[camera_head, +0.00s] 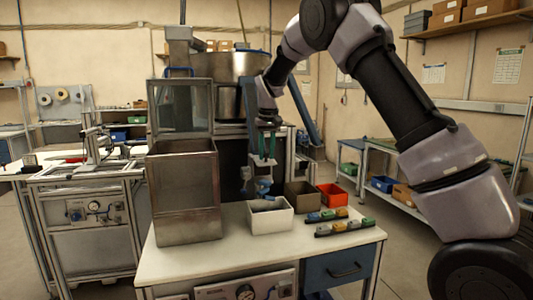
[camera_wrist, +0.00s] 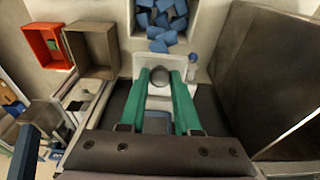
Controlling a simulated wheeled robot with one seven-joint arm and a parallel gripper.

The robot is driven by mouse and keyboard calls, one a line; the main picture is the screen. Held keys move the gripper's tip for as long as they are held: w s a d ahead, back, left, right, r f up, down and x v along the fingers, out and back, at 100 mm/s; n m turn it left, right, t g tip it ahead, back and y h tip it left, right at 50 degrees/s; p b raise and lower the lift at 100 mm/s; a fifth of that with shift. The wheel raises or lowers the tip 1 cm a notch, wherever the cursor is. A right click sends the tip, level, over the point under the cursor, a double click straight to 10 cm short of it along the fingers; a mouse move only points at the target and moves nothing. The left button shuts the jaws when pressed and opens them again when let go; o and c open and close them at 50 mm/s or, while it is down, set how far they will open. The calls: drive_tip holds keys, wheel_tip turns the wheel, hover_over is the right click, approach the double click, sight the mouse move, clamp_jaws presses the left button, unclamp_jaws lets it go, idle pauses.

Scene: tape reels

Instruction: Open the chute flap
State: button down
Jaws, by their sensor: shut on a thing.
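My gripper (camera_head: 266,157) reaches down over the table with two green fingers. In the wrist view my gripper (camera_wrist: 160,73) has its fingertips on either side of a round grey knob (camera_wrist: 160,77) and is shut on it. The knob sits in front of a pale plate (camera_wrist: 152,59), which appears to be the chute flap. I cannot tell how far the flap stands open. Blue pieces (camera_wrist: 158,46) lie just beyond the plate, and more fill a white bin (camera_wrist: 197,14). The bin (camera_head: 271,222) stands below and in front of my gripper in the head view.
A tall steel container (camera_head: 184,200) stands close to the left of the bin. A brown box (camera_head: 302,195) and an orange box (camera_head: 332,196) stand to the right. Several small coloured blocks (camera_head: 328,215) lie at the front right. The table's front strip (camera_head: 250,255) is clear.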

drive_tip(key=c, duration=0.6)
unclamp_jaws()
drive_tip(key=shift+w, duration=0.1)
drive_tip(key=r, duration=0.3)
drive_tip(key=s+r, duration=0.1)
drive_tip(key=r, duration=0.6)
drive_tip(key=shift+s+d+r, duration=0.25)
drive_tip(key=shift+s+r, duration=0.05)
drive_tip(key=shift+s, duration=0.05)
